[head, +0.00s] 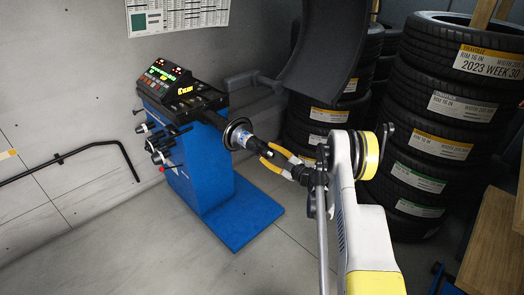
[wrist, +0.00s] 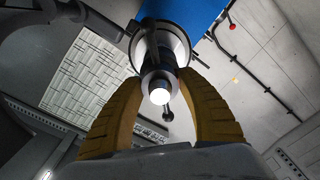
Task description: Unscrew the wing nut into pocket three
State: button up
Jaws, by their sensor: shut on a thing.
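The wing nut (head: 256,145) sits on the end of the balancer's shaft, outside the round dark flange (head: 238,133). In the wrist view the wing nut (wrist: 155,77) is a dark hub with a handle hanging below and the bright round shaft end (wrist: 160,96) facing me. My gripper (head: 267,151) reaches it from the right, in line with the shaft. In the wrist view its yellow fingers (wrist: 165,80) close around the nut from both sides. The weight tray (head: 198,101) on top of the balancer holds the pockets; I cannot tell which is pocket three.
The blue wheel balancer (head: 205,170) has a lit display (head: 166,78). Its dark wheel guard (head: 322,50) hangs raised above the shaft. Tyre stacks (head: 430,130) stand to the right, behind my arm. A black bent bar (head: 85,150) is at left. The floor in front is clear.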

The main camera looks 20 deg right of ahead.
jog(key=o, duration=1.1)
jog(key=shift+c, duration=0.2)
jog(key=m, duration=0.4)
jog(key=shift+m, duration=0.4)
jog(key=m, duration=0.3)
jog(key=shift+m, duration=0.4)
jog(key=m, duration=0.4)
jog(key=shift+m, duration=0.4)
jog(key=m, duration=0.4)
jog(key=shift+m, duration=0.3)
jog(key=shift+c, duration=0.2)
